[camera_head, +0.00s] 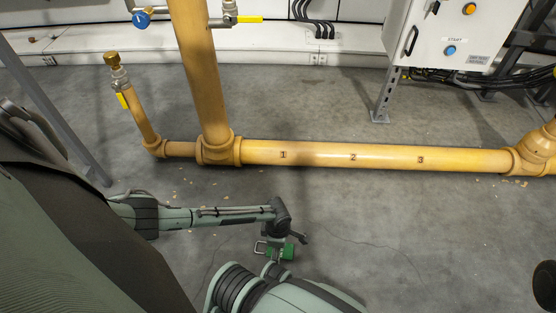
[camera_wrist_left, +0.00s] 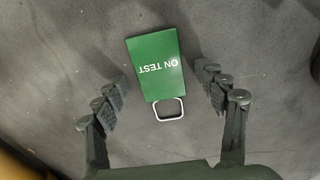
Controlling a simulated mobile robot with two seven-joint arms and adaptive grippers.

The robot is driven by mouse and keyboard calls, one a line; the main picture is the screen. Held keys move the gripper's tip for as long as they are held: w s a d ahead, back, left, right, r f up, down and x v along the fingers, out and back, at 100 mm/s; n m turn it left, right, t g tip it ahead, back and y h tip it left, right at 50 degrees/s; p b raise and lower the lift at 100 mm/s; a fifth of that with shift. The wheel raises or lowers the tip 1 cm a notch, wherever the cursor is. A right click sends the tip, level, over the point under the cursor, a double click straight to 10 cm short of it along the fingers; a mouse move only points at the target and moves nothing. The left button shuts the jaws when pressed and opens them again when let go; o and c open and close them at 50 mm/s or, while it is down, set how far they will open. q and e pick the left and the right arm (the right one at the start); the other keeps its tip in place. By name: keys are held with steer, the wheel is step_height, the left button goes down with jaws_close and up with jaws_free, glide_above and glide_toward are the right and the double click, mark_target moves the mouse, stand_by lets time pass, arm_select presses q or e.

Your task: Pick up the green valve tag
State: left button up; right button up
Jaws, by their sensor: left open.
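The green valve tag (camera_wrist_left: 155,65) lies on the grey floor in the left wrist view. It is a flat green plate with "ON TEST" in white, upside down in this view, and a pale loop handle (camera_wrist_left: 170,112) at its near end. My left gripper (camera_wrist_left: 163,84) is open, with one finger on each side of the tag and visible gaps between. In the head view the tag (camera_head: 288,252) shows partly, next to my left gripper (camera_head: 275,247), which hides some of it. My right gripper is not in view.
A yellow pipe (camera_head: 375,156) marked 1, 2, 3 runs along the floor behind, joined to a vertical yellow pipe (camera_head: 197,70). A grey control cabinet (camera_head: 455,32) stands at the back right on a leg. The floor right of the tag is clear.

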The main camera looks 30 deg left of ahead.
arm_select(q)
steer(key=c, duration=0.9)
steer(key=shift+a, duration=0.1)
steer(key=shift+c, duration=0.5)
